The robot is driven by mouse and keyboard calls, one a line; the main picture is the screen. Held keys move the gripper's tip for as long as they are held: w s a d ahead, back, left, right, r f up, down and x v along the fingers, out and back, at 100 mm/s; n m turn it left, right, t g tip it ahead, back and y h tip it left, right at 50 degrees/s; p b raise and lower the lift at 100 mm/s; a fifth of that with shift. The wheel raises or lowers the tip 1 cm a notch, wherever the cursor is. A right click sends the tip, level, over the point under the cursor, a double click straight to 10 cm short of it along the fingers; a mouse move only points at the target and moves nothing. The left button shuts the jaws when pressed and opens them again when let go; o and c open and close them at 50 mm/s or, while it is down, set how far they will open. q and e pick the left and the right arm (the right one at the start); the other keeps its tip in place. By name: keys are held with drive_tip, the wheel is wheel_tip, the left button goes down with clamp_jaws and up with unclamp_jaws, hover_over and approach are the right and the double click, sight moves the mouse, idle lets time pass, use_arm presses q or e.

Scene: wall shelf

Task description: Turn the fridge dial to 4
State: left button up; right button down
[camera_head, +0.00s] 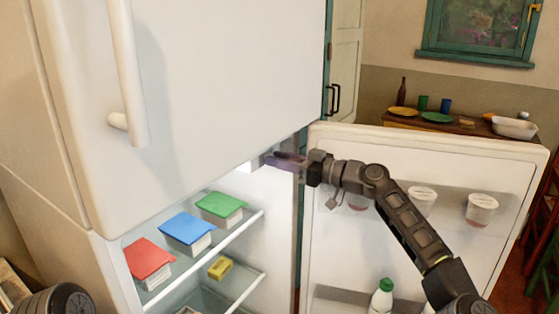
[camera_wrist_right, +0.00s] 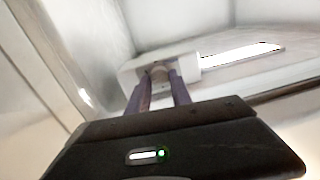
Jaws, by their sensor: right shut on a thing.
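The fridge (camera_head: 230,80) stands with its lower door (camera_head: 330,160) open to the right. In the right wrist view a white housing (camera_wrist_right: 130,72) is fixed at the top of the lit interior, and the small round dial (camera_wrist_right: 159,72) sits on it. My right gripper (camera_head: 283,159) reaches into the top of the open compartment. In the wrist view its two purple fingers (camera_wrist_right: 160,82) are shut on the dial, one on each side. The dial's numbers and pointer cannot be read. In the head view the dial is hidden by the gripper and fridge edge. My left gripper is out of view.
Red (camera_head: 148,258), blue (camera_head: 187,228) and green (camera_head: 221,204) lidded boxes stand on the upper glass shelf. A yellow box (camera_head: 220,267) lies below. The open door holds jars (camera_head: 481,209) and a bottle (camera_head: 382,297), close to my right arm. A sideboard (camera_head: 460,127) stands behind.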

drive_tip(key=m+b, duration=0.2)
drive_tip(key=m, duration=0.2)
idle(0.3)
drive_tip(key=c, duration=1.1)
unclamp_jaws()
drive_tip(key=shift+c, duration=0.2)
drive_tip(key=shift+d, duration=0.1)
